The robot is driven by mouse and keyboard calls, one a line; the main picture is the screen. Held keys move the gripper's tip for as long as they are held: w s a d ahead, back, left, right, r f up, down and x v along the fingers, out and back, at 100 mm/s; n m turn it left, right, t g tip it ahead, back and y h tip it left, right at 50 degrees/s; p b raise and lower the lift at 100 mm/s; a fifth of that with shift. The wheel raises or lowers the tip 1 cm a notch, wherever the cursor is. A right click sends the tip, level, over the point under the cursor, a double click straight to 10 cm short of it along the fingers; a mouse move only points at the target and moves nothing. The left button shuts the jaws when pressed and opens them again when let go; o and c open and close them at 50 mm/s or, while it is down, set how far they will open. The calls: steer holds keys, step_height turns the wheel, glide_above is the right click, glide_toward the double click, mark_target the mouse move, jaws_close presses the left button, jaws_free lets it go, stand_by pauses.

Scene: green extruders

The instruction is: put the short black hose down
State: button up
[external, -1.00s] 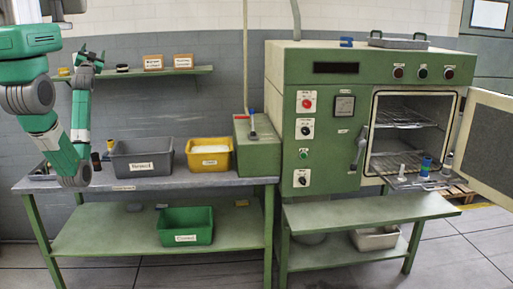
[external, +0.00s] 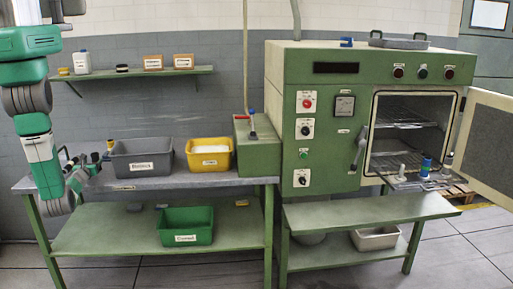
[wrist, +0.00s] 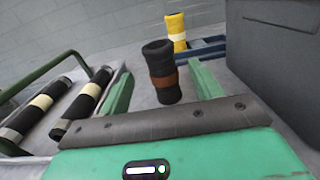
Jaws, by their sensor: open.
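A short black hose (wrist: 158,66) with a brown band stands upright on the grey tabletop in the wrist view. My gripper (wrist: 162,80) is open, with one green finger on each side of the hose. I cannot tell whether either finger touches it. In the external view my gripper (external: 88,168) is low at the left end of the table, left of the grey bin. The hose is hard to make out there.
Two black hoses with cream bands (wrist: 82,98) lie at left in the wrist view. A yellow-and-black piece (wrist: 176,31) stands behind, by a blue holder (wrist: 200,46). A dark grey bin (wrist: 275,50) is close on the right. A yellow bin (external: 209,161) stands farther right.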

mark_target(94, 159)
steer(key=w, duration=0.5)
steer(key=shift+a+r, duration=0.2)
steer(key=shift+a, duration=0.1)
steer(key=c, duration=1.2)
steer(key=shift+r, duration=0.2)
steer(key=s+d+r+p, duration=0.1)
steer(key=s, duration=0.4)
steer(key=s+d+r, duration=0.2)
steer(key=s, duration=0.3)
steer(key=s+d+r+p, duration=0.1)
steer(key=s+d, duration=0.1)
steer(key=s, duration=0.3)
steer(key=shift+s+r+p, duration=0.1)
steer(key=shift+r+p, duration=0.2)
